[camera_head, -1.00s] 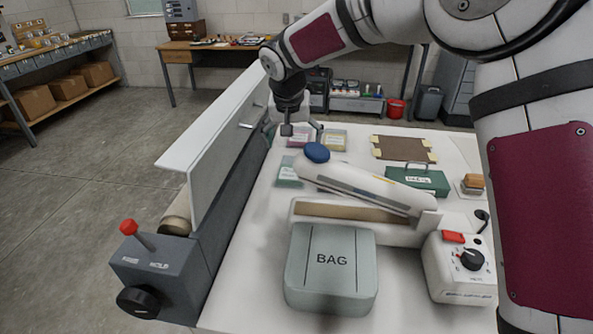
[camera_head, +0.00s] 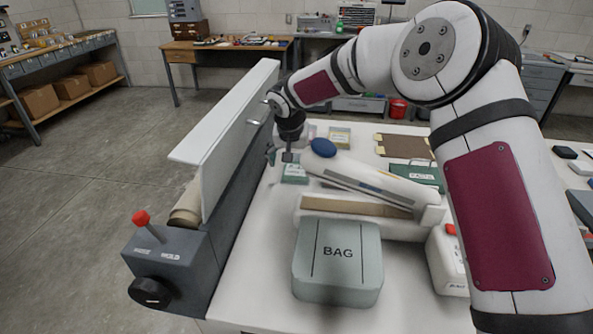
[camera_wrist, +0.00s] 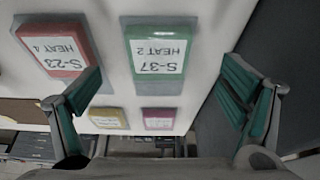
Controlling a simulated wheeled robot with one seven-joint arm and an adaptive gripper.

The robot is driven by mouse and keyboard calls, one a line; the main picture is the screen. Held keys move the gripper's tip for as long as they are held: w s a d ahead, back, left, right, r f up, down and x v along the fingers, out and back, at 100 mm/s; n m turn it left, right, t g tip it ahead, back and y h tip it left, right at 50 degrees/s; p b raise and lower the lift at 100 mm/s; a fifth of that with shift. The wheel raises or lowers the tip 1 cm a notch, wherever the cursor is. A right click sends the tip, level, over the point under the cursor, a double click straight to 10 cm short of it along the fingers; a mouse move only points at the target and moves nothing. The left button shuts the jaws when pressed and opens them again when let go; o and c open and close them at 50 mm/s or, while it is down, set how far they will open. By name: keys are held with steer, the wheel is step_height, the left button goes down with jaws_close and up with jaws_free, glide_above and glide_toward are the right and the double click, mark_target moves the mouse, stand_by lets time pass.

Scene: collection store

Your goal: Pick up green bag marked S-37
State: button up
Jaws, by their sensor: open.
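The green bag marked S-37 (camera_wrist: 157,58) lies flat on the white table in the wrist view, its label "S-37 HEAT 2" upside down. It also shows in the head view (camera_head: 294,175), just left of the sealer. My gripper (camera_wrist: 160,80) is open and empty, with its teal-padded fingers to either side of the green bag's position in the picture. In the head view my gripper (camera_head: 287,157) hangs over or just behind the bag; the exact height is hard to tell.
A red bag marked S-23 (camera_wrist: 57,45) lies beside the green one. Yellow (camera_wrist: 108,117) and pink (camera_wrist: 158,119) bags lie nearby. A long white sealer (camera_head: 370,187), a grey "BAG" case (camera_head: 338,275) and a tall white panel (camera_head: 225,140) stand close.

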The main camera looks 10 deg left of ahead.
steer(key=x, duration=0.4)
steer(key=shift+w+d+f, duration=0.1)
steer(key=shift+w+f, duration=0.1)
steer(key=shift+f, duration=0.15)
steer(key=c, duration=1.2)
